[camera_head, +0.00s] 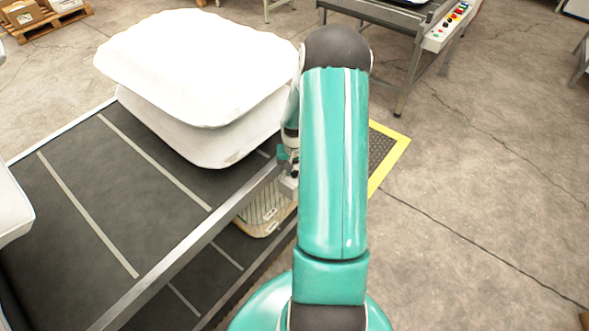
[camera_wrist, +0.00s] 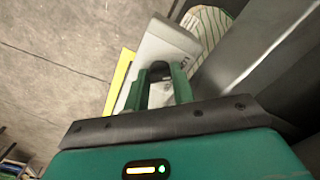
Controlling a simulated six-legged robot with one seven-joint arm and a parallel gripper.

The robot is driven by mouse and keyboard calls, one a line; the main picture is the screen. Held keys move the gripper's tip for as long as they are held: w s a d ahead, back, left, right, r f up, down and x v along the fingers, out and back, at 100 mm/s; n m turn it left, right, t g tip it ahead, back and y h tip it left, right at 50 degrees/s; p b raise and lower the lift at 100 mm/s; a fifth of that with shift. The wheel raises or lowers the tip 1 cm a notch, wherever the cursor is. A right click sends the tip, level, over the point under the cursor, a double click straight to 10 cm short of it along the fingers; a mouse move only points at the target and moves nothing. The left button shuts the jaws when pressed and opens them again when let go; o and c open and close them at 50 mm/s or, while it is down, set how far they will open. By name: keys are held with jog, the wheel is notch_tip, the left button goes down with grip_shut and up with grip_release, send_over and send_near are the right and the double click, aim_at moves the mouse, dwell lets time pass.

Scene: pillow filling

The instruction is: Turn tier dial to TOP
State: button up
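My gripper (camera_wrist: 161,75) shows in the wrist view with its two green fingers apart. A small dark rounded piece (camera_wrist: 160,68) lies between the fingertips. It may be the dial's knob, but I cannot make out a pointer or tier marks. Behind the tips stands a light grey box (camera_wrist: 165,42), close to or touching them. I cannot tell whether the fingers press on the dark piece. In the head view my gripper (camera_head: 287,165) is low beside the platform's right edge, partly behind my teal arm. The dial cannot be made out there.
Two white pillow-like bodies (camera_head: 195,70) lie stacked on the dark striped upper platform (camera_head: 105,215). A lower dark level shows beneath its metal edge. A striped pale piece (camera_head: 263,212) sits below my gripper. A yellow-edged mat (camera_head: 392,160) and a machine with buttons (camera_head: 447,30) are beyond. Floor at right is clear.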

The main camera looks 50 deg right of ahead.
jog(key=shift+m, duration=0.5)
jog(key=m, duration=0.2)
jog(key=shift+m, duration=0.4)
jog(key=m, duration=0.4)
jog(key=shift+m, duration=0.3)
jog(key=m, duration=0.3)
jog(key=shift+m, duration=2.2)
jog(key=o, duration=0.7)
jog(key=shift+r, duration=0.1)
